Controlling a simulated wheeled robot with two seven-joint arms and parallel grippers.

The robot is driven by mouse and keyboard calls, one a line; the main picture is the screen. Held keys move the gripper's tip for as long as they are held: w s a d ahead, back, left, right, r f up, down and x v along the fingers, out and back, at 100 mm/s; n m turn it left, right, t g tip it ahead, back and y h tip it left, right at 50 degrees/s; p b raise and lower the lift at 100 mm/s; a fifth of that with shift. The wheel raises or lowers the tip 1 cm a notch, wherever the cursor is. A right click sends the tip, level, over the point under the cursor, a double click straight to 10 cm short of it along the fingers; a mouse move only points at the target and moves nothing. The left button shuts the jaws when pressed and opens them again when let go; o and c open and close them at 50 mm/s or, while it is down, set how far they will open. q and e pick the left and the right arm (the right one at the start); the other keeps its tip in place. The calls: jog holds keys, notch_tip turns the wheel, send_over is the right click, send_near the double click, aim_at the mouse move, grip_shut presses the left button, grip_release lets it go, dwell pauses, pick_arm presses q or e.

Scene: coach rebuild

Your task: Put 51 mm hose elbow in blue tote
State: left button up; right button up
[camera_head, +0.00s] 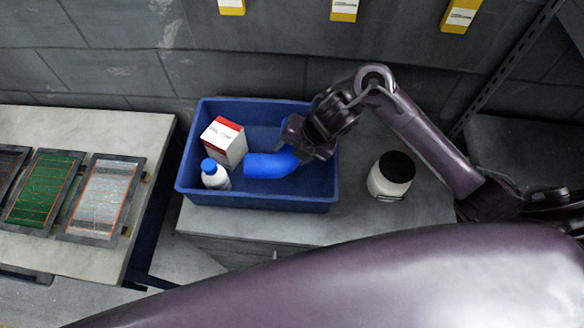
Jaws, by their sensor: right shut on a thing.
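The blue hose elbow (268,165) is a short bent tube inside the outline of the blue tote (255,200). My right gripper (296,150) reaches in from the right over the tote and is shut on the elbow's right end. I cannot tell whether the elbow touches the tote floor. The tote stands on a pale table top and also holds a white and red box (224,143) and a white bottle with a blue cap (214,175), both left of the elbow. My left gripper is not in view.
A white jar with a black lid (391,175) stands right of the tote. Framed panels (103,200) lie on a separate pale table at left. A dark wall with yellow tags (344,9) is behind. Bare table shows between tote and jar.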

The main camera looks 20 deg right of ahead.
notch_tip(320, 180, down, 2)
jog(key=shift+f, duration=0.25)
jog(key=shift+s+f, duration=0.1)
jog(key=shift+f, duration=0.1)
notch_tip(320, 180, down, 4)
jog(key=shift+r, duration=0.2)
jog(key=shift+f, duration=0.3)
pick_arm(q)
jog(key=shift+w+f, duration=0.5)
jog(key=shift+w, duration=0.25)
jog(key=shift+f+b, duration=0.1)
jog(key=shift+b, duration=0.25)
pick_arm(e)
jog(key=shift+f, duration=0.1)
jog(key=o, duration=0.8)
jog(key=shift+c, duration=0.2)
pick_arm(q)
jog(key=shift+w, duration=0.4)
pick_arm(e)
jog(key=shift+o, duration=0.3)
